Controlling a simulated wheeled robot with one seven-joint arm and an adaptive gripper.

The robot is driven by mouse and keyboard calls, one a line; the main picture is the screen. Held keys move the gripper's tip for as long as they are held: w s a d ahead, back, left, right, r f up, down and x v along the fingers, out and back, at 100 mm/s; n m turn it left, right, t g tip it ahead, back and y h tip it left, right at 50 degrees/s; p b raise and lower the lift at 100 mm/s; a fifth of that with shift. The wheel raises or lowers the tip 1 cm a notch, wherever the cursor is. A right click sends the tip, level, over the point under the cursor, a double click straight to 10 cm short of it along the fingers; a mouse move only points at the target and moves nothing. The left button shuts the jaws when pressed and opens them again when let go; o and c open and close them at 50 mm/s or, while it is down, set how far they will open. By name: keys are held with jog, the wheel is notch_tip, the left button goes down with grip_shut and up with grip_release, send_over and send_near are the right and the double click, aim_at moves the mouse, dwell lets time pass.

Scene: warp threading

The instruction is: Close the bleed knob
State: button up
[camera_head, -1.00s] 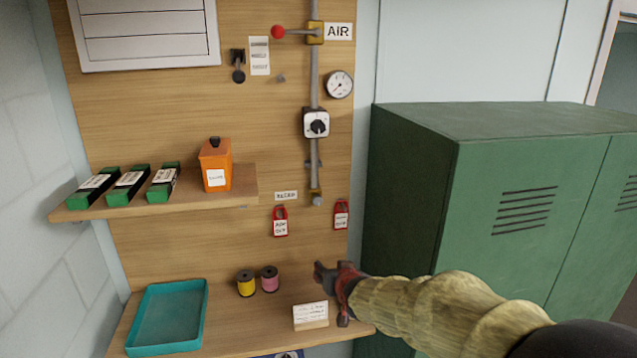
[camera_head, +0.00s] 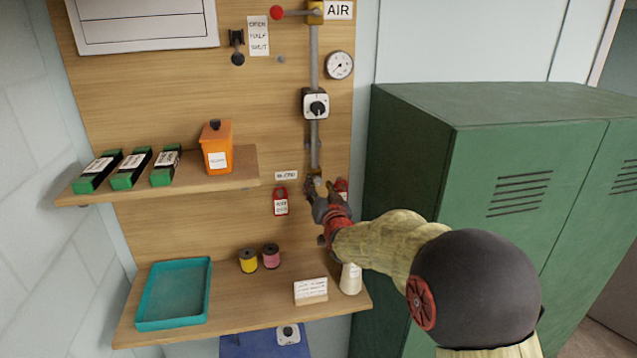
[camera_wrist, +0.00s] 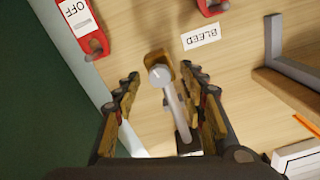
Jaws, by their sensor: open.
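The bleed knob (camera_wrist: 158,74) is a small grey round cap on a brass fitting (camera_wrist: 162,60) at the pipe's lower end. In the wrist view it lies ahead of and between my spread fingertips, with no visible contact. My gripper (camera_wrist: 161,80) is open and empty. In the head view my gripper (camera_head: 314,186) is at the foot of the grey pipe (camera_head: 314,145) and hides the knob. The BLEED label (camera_wrist: 201,36) shows upside down in the wrist view, beside the knob.
Red lockout tags hang close on both sides, one at left (camera_head: 280,201) and one partly behind my gripper (camera_head: 342,187). A rotary switch (camera_head: 316,104) and gauge (camera_head: 340,65) sit above. A green locker (camera_head: 408,175) stands right. The lower shelf holds spools, a card and a pale cone (camera_head: 351,279).

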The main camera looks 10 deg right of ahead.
jog(key=shift+w, duration=0.7)
jog(key=shift+c, duration=1.3)
jog(key=c, duration=0.7)
grip_shut()
